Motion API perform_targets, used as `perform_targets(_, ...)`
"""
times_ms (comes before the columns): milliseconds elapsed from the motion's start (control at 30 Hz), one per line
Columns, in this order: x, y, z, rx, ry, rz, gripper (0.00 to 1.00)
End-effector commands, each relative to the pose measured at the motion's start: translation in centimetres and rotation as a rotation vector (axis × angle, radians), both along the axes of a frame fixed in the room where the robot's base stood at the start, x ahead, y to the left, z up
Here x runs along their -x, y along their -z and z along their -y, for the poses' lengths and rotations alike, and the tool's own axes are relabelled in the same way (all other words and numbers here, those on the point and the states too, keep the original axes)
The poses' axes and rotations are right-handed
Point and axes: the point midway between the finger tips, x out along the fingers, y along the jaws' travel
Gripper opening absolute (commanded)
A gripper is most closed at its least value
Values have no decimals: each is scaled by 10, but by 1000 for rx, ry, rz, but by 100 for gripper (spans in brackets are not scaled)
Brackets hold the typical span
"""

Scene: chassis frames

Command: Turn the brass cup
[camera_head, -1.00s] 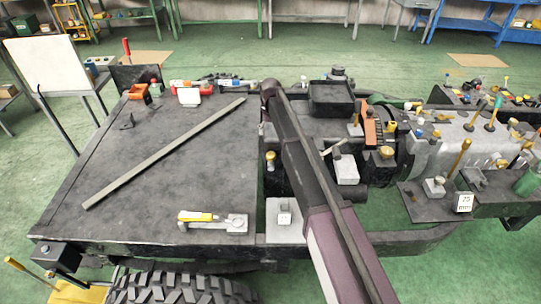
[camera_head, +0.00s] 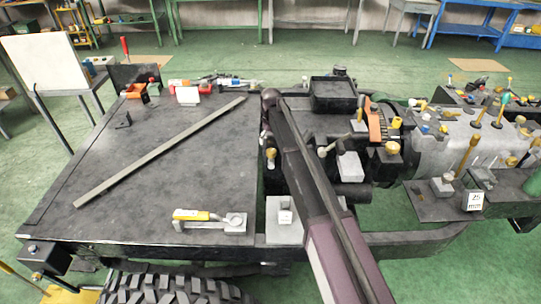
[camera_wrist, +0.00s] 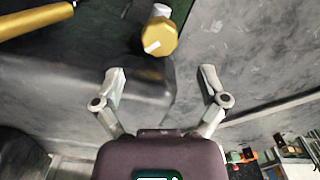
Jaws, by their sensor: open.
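A brass, faceted cup (camera_wrist: 160,37) with a white mark on its face shows at the top of the wrist view, beyond my fingertips. My gripper (camera_wrist: 161,78) is open and empty, with its two fingers spread on either side below the cup and apart from it. In the head view my arm crosses the middle and hides my gripper. A small brass piece (camera_head: 270,157) stands left of my arm there; I cannot tell whether it is the same cup.
A long brass-coloured rod or handle (camera_wrist: 38,17) lies at the wrist view's upper left. A flat dark deck (camera_head: 160,190) holds a long grey bar (camera_head: 160,152) and a yellow-handled tool (camera_head: 203,218). A black tray (camera_head: 333,95) and crowded machine parts lie beyond and right of my arm.

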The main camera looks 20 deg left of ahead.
Motion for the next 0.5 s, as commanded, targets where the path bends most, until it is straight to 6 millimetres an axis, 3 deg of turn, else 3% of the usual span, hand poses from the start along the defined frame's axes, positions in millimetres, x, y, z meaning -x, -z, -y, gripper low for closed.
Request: perform_targets(500,0,45,0,0,1,0,92)
